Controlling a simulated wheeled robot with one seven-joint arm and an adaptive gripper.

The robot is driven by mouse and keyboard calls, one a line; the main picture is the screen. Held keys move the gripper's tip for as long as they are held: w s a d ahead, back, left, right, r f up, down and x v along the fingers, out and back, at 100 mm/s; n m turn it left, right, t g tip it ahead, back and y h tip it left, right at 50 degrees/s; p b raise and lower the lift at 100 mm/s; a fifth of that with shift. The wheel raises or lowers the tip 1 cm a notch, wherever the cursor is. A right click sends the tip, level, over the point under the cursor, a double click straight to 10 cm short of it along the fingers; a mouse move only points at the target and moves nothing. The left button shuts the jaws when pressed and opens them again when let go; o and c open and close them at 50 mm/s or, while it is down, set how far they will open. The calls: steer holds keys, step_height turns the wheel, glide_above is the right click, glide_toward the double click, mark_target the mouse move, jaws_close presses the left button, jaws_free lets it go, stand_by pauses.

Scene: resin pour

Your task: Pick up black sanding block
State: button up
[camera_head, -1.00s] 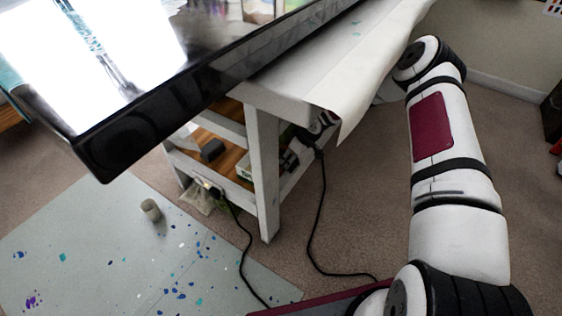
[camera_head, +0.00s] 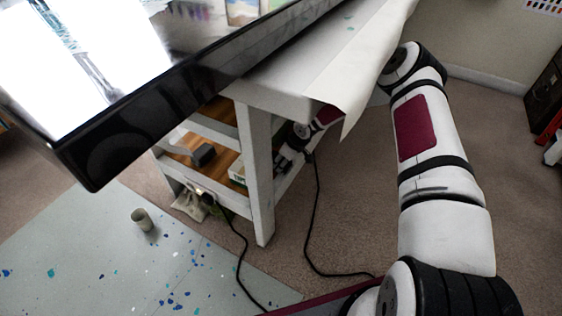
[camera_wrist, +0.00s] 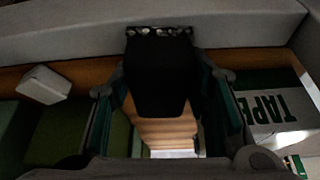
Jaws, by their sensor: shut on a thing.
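The black sanding block (camera_wrist: 160,75) is between the two fingers of my gripper (camera_wrist: 160,105) in the wrist view. The fingers are shut on its left and right sides. A wooden shelf surface shows below and beyond it. Whether the block touches the shelf is hard to tell. In the head view my gripper (camera_head: 284,160) is partly visible at the white cart, beside its front leg. The block in my gripper cannot be made out there.
A white-and-green box marked TAPE (camera_wrist: 277,112) is right of my gripper. A pale block (camera_wrist: 43,84) lies to the left. In the head view a dark grey block (camera_head: 203,154) sits on the cart's shelf. The cart's leg (camera_head: 257,175) and tabletop are close to my arm.

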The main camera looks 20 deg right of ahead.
steer(key=shift+s+d+r+p, duration=0.1)
steer(key=shift+d+r+p, duration=0.2)
steer(key=shift+r+p, duration=0.1)
step_height(320, 180, up, 7)
steer(key=p, duration=0.3)
steer(key=shift+s+d+f, duration=0.1)
steer(key=s+d+p, duration=0.2)
steer(key=s+d, duration=0.2)
steer(key=d, duration=0.4)
steer(key=s+d+p, duration=0.2)
steer(key=s+d, duration=0.3)
steer(key=d, duration=0.3)
steer(key=shift+d+f+p, duration=0.35)
steer(key=shift+d, duration=0.05)
steer(key=shift+o, duration=1.2)
steer(key=shift+c, duration=0.5)
